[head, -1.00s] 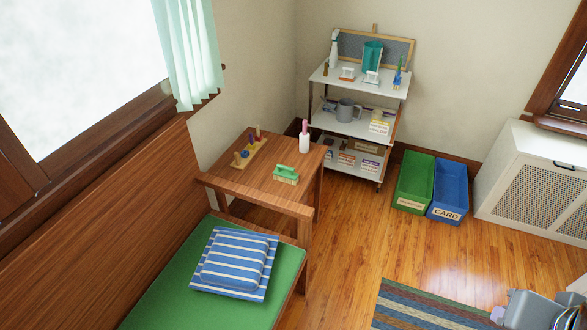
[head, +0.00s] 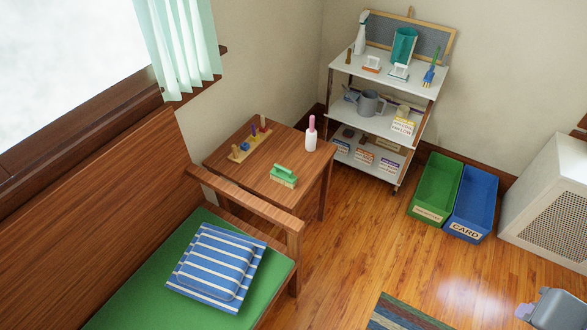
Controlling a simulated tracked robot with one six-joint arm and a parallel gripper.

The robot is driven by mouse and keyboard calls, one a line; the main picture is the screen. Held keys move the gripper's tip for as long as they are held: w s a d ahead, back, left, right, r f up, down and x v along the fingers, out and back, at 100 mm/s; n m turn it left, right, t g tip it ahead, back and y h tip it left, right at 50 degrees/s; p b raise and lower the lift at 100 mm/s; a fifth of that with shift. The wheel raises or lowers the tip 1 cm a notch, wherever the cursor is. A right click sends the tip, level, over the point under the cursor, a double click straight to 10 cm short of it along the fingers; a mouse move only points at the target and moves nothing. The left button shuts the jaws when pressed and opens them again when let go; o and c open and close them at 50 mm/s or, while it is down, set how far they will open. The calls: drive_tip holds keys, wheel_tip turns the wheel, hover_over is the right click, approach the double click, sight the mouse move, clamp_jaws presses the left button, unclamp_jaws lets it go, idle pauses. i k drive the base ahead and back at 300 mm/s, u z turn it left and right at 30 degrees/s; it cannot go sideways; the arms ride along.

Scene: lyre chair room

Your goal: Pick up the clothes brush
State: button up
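A brush-like thing with a green handle over a pale, bristle-like block (head: 284,176) stands on the small wooden table (head: 262,191), near its right front part. It is the likeliest clothes brush in view, but its exact kind is hard to tell at this size. Nothing touches it. The grey end of my arm with my gripper (head: 526,311) shows at the lower right corner, far from the table and partly cut off by the picture edge. Its fingers are too small and cropped to tell open from shut.
The table also holds a pegged wooden board (head: 248,146) and a white bottle with a pink top (head: 311,137). A wooden bench (head: 140,300) with folded striped cloth (head: 215,268) stands in front. A loaded shelf trolley (head: 385,127) and green (head: 436,190) and blue (head: 470,205) bins stand behind open floor.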

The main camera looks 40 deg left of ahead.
sight(284, 176)
drive_tip(key=i, duration=2.65)
drive_tip(key=u, duration=2.7)
